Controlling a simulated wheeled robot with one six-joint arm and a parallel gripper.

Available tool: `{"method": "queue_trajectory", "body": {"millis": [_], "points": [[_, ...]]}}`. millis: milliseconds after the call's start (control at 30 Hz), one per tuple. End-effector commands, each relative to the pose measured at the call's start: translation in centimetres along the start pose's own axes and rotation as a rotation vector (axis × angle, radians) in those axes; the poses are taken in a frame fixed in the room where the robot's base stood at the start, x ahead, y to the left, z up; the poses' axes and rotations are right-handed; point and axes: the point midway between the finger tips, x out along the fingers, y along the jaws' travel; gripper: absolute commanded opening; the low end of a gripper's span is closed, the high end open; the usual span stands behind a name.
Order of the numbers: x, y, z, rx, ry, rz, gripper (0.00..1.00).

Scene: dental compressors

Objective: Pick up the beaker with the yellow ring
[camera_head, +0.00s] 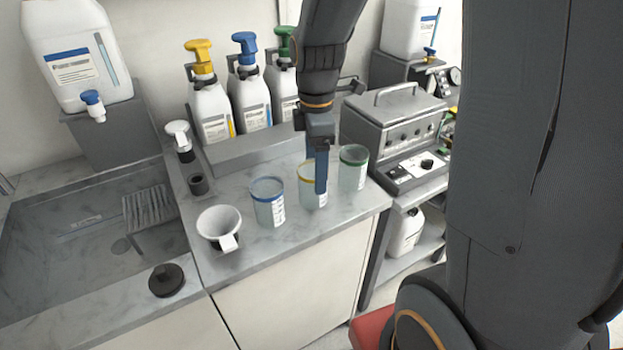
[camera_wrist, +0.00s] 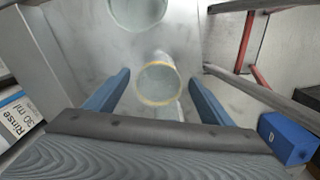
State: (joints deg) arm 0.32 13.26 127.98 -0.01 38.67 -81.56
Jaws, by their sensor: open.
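The beaker with the yellow ring (camera_head: 307,188) stands upright on the counter, between a blue-ringed beaker (camera_head: 268,203) and a green-ringed beaker (camera_head: 353,168). My gripper (camera_head: 320,190) is over it, pointing down, and partly hides it in the head view. In the wrist view the yellow-ringed beaker (camera_wrist: 158,82) shows between the two blue fingers of my gripper (camera_wrist: 160,85), which are open and apart on either side. No contact with the beaker is visible. I cannot tell exactly how far down the fingers reach.
A white cup (camera_head: 219,224) stands at the counter's left front. Pump bottles with yellow (camera_head: 209,110), blue (camera_head: 250,95) and green tops stand behind. A grey machine (camera_head: 395,125) is to the right. A sink (camera_head: 80,240) lies left. The beakers on both sides are close.

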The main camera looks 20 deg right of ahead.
Motion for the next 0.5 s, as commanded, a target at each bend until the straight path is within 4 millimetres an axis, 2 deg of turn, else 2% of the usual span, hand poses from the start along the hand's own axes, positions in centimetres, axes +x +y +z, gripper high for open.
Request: {"method": "queue_trajectory", "body": {"millis": [500], "points": [[5.0,0.1,0.0,-0.004,-0.001,-0.006,0.76]]}}
